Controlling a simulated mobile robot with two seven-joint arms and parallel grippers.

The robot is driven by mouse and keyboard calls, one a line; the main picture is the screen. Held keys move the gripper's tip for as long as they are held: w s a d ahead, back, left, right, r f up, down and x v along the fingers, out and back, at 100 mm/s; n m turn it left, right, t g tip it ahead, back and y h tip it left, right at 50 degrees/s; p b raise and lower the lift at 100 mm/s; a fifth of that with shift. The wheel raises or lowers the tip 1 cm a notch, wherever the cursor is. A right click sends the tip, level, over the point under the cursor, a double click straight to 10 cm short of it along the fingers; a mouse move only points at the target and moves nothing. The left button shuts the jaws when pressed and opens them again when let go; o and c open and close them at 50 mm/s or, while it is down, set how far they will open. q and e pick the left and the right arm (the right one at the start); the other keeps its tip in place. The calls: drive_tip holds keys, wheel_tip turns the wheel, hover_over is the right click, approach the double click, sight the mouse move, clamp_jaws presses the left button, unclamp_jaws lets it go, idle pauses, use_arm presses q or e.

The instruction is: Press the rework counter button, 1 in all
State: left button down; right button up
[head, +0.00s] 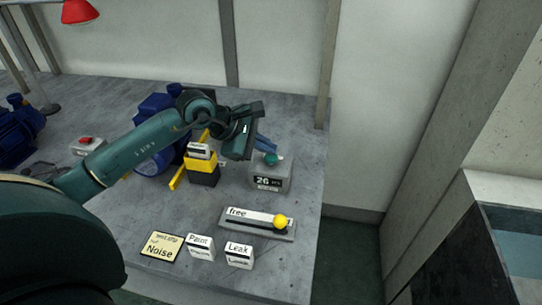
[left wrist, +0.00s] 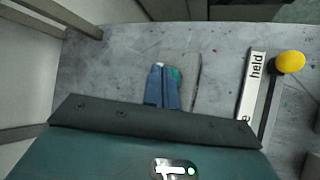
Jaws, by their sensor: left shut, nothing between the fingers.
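The counter (head: 270,178) is a grey box near the table's right edge, with a dark display reading 26. Its green button (head: 271,159) is on top. My left gripper (head: 266,146) comes in from behind the box, its blue fingers shut and empty. The fingertips are right by the button; I cannot tell whether they touch it. In the left wrist view the closed fingers (left wrist: 160,72) lie over the box (left wrist: 187,68) and cover part of the button (left wrist: 177,74). My right gripper is not in view.
A slider bar (head: 240,220) marked "free" and "held" has its yellow knob (head: 280,222) at the held end. Cards Noise (head: 161,248), Paint (head: 200,247) and Leak (head: 239,256) stand in front. A yellow-black block (head: 202,168) and blue pump (head: 155,161) are left of the counter.

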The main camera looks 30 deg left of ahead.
sight(266, 157)
use_arm(q)
drive_tip(key=shift+f+b, duration=0.7)
idle(0.5)
drive_tip(key=shift+r, duration=0.15)
drive_tip(key=shift+r+p, duration=0.5)
drive_tip(key=shift+r, duration=0.4)
drive_tip(key=shift+r+p, duration=1.35)
drive_tip(key=shift+r, duration=1.25)
drive_tip(key=shift+f, duration=0.1)
